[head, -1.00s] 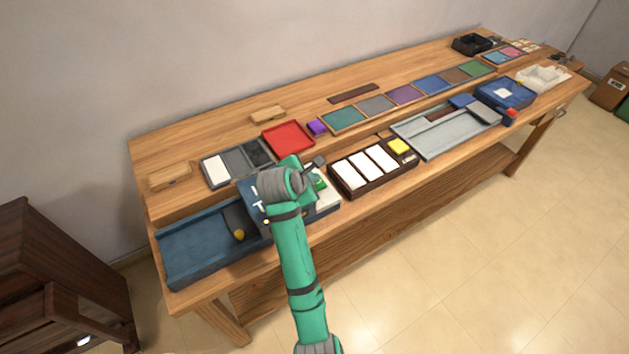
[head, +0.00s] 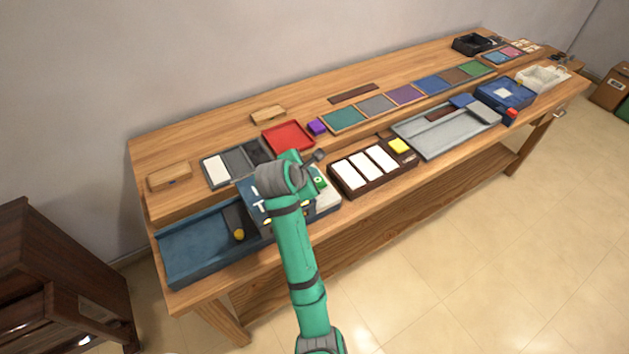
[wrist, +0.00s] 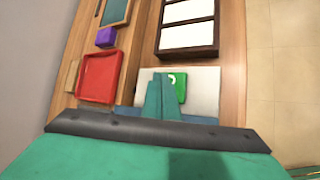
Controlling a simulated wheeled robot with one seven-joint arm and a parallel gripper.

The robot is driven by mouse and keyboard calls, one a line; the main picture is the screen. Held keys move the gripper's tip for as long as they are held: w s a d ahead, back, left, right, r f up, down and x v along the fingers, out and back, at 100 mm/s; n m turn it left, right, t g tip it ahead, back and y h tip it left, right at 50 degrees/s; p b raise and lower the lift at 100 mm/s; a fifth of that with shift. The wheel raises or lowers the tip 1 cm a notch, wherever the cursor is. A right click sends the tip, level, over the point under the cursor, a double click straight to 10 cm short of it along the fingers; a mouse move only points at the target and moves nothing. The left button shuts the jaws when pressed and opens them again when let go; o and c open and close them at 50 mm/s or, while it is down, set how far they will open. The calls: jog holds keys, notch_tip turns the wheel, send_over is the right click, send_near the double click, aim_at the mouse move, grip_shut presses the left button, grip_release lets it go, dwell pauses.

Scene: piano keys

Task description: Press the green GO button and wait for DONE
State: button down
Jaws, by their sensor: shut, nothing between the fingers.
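The green button (wrist: 180,85) has a pale mark on its face and sits on a whitish panel (wrist: 206,84) in the wrist view. In the head view the button (head: 320,181) shows just right of my arm's end, on a blue and white device (head: 328,203). My gripper (wrist: 161,80) is shut and empty. Its fingertips overlap the left part of the button in the wrist view; I cannot tell whether they touch it. In the head view my arm hides the fingers and part of the device. No readable DONE text shows.
A dark box with white keys and a yellow block (head: 398,146) lies right of the device. A red tray (head: 288,137) and purple block (head: 316,127) lie behind it. A blue tray (head: 190,250) lies to the left. The floor in front of the bench is clear.

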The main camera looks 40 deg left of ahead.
jog(key=shift+r, duration=2.35)
